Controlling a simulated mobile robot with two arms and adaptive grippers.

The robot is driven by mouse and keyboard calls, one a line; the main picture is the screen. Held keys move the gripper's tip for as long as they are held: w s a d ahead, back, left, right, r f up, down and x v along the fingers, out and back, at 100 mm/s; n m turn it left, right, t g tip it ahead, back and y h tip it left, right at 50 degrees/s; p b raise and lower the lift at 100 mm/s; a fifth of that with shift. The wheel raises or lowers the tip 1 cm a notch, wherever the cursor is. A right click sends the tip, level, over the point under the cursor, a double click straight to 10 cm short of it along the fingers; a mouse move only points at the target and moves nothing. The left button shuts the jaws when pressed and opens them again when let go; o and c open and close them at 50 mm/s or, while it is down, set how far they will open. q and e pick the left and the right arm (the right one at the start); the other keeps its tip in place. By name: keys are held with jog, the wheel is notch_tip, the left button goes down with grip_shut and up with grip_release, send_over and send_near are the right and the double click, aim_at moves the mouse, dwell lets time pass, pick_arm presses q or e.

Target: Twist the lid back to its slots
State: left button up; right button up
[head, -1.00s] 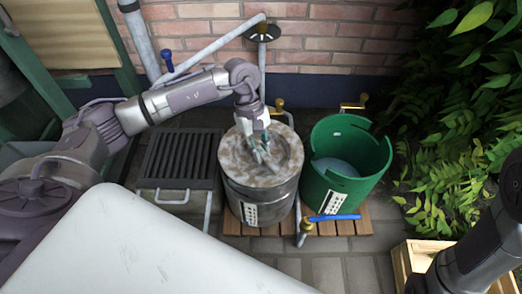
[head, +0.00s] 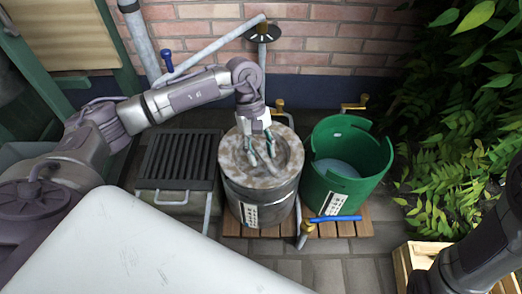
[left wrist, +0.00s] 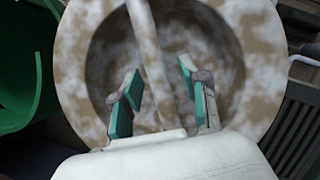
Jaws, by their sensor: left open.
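The lid (head: 235,154) is a round, mottled brown and white disc on top of the grey metal churn (head: 262,200). The left wrist view shows the lid (left wrist: 78,60) from above, with a sunken middle crossed by a raised bar (left wrist: 150,60). My left gripper (head: 261,152) points down over the lid. In the left wrist view its teal-padded fingers (left wrist: 158,80) are open, one on each side of the bar, with gaps to it. Contact with the lid cannot be told. The slots cannot be made out. My right gripper is out of view.
A green tub (head: 322,190) with a notched rim stands close to the right of the churn. A dark slatted grate (head: 180,160) is to the left. A blue-handled tap (head: 335,218) is in front, brick wall behind, foliage and a wooden crate (head: 402,268) at right.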

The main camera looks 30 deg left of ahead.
pick_arm(q)
jog(key=shift+w+a+r, duration=0.1)
jog(key=shift+a+r, duration=0.1)
jog(key=shift+r, duration=0.2)
jog(key=v, duration=1.1)
